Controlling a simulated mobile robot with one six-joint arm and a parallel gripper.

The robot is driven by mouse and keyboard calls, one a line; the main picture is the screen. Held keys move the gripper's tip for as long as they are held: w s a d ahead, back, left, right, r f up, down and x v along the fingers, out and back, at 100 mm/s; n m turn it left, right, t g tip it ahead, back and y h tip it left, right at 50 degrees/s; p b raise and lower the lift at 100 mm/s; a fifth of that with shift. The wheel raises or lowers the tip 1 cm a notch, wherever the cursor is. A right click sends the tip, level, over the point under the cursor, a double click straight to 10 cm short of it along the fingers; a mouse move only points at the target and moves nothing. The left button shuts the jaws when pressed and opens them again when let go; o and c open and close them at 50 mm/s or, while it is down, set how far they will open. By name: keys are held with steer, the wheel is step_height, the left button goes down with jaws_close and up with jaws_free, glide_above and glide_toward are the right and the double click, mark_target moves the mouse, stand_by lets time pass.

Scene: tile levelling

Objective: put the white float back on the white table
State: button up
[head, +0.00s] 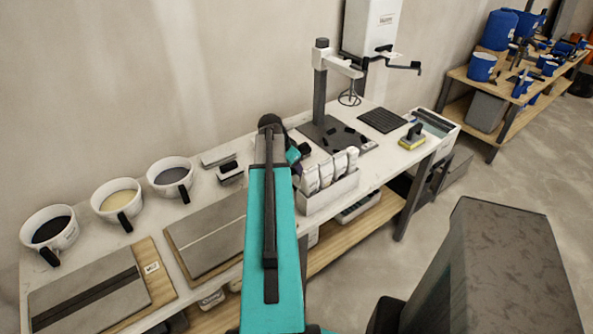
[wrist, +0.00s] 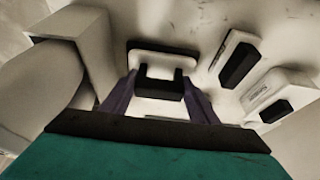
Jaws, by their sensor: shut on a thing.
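The white float (wrist: 183,60) is in the wrist view, a pale plate with a black handle (wrist: 160,88). My gripper (wrist: 160,90) is shut on that handle, one finger on each side. The plate is close to the white table's top, with a dark shadow along its far edge; I cannot tell whether it touches. In the head view my arm hides the held float and most of the gripper. The white table (head: 385,173) runs along the wall.
Two other pale tools with black handles (wrist: 238,62) (wrist: 272,112) lie right of the float in the wrist view. Pale blocky shapes crowd its left. In the head view, a bin of white bottles (head: 328,190) stands right of my arm, and three buckets (head: 120,203) stand left.

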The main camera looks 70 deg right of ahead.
steer(key=shift+f, duration=0.35)
steer(key=shift+f, duration=0.2)
steer(key=o, duration=1.3)
steer(key=shift+r, duration=0.15)
steer(key=b+v, duration=0.2)
steer(key=v, duration=1)
steer(key=shift+r, duration=0.15)
